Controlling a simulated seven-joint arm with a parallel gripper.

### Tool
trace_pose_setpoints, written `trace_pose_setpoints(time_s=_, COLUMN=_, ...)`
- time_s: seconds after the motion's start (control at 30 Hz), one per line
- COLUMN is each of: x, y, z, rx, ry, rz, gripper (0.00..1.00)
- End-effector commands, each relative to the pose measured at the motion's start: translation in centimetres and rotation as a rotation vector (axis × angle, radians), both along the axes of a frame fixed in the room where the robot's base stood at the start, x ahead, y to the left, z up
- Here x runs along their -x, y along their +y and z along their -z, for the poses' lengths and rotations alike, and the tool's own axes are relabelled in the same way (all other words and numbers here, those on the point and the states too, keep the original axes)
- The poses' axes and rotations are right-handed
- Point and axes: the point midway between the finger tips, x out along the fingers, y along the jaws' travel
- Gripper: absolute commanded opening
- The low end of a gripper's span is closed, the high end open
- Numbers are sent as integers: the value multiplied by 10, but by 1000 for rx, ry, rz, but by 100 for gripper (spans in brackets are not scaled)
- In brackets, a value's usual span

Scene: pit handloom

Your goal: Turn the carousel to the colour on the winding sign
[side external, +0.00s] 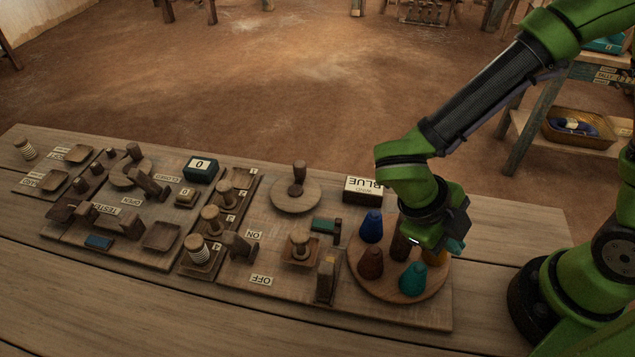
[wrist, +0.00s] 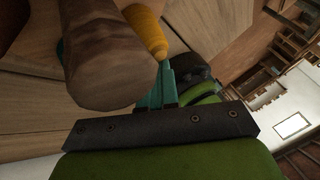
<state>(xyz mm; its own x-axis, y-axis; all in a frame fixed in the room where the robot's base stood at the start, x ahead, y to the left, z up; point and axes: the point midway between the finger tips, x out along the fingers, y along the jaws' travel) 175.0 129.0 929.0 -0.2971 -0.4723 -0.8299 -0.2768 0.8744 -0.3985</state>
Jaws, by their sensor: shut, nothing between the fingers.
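The carousel (side external: 402,292) is a round wooden disc at the board's right end. A blue cone (side external: 371,226), a brown cone (side external: 370,262), a teal cone (side external: 412,279) and a yellow-orange cone (side external: 437,257) stand around its dark central post (side external: 400,246). The winding sign (side external: 363,190) behind it reads BLUE, upside down in the picture. My gripper (wrist: 167,88) is shut and empty, low over the carousel's right part. In the wrist view, a wooden post (wrist: 112,60) fills the upper left and the yellow cone (wrist: 147,30) is beside the teal fingers. I cannot tell whether they touch.
An ON/OFF lever block (side external: 327,276) stands just left of the carousel. A wooden knob on a round plate (side external: 296,190) and several pegs, trays and blocks fill the board further left. The front table strip is mostly bare.

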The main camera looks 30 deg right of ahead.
Motion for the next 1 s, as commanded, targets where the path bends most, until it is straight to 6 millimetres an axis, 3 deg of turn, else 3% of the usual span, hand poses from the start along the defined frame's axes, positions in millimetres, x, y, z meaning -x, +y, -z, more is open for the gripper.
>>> trace_pose_setpoints(time_s=1.0, x=6, y=3, z=-1, rx=-1, ry=0, rz=-2, gripper=0)
